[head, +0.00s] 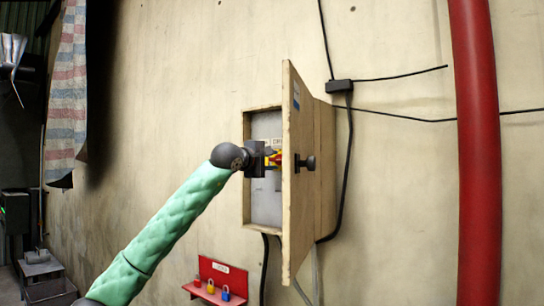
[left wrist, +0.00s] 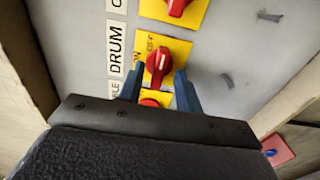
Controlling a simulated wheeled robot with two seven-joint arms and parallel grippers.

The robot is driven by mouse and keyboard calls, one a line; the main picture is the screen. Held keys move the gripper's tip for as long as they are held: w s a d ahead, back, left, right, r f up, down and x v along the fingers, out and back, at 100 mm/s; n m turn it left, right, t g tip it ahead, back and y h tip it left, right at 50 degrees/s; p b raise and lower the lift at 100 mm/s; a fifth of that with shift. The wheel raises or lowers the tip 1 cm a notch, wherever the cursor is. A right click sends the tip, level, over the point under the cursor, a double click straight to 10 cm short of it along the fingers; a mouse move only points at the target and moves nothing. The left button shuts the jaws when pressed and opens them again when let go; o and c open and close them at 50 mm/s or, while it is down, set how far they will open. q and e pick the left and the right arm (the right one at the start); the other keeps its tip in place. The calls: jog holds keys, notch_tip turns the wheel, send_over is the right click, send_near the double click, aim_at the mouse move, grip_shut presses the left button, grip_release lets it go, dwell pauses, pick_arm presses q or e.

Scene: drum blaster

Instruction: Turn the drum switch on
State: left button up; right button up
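In the left wrist view the drum switch (left wrist: 158,63) is a red rotary knob on a yellow plate, beside a white label reading DRUM (left wrist: 115,47). Its white pointer line is near upright, tilted slightly. My left gripper (left wrist: 158,80) is open, with one dark finger on each side of the knob's lower part. I cannot tell whether they touch it. In the head view my left gripper (head: 272,159) reaches into the open wall box (head: 262,109), where some red and yellow shows. The door hides part of the inside. My right gripper is out of view.
The wooden door (head: 297,200) stands open close to the right of my gripper. Other red switches sit above (left wrist: 177,6) and below (left wrist: 150,102) the drum switch. A red padlock rack (head: 220,277) hangs below the box. A red pipe (head: 478,150) runs at right.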

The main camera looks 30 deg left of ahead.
pick_arm(q)
jog(key=shift+w, duration=0.35)
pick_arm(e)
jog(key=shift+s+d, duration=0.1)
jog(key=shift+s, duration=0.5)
pick_arm(q)
grip_shut()
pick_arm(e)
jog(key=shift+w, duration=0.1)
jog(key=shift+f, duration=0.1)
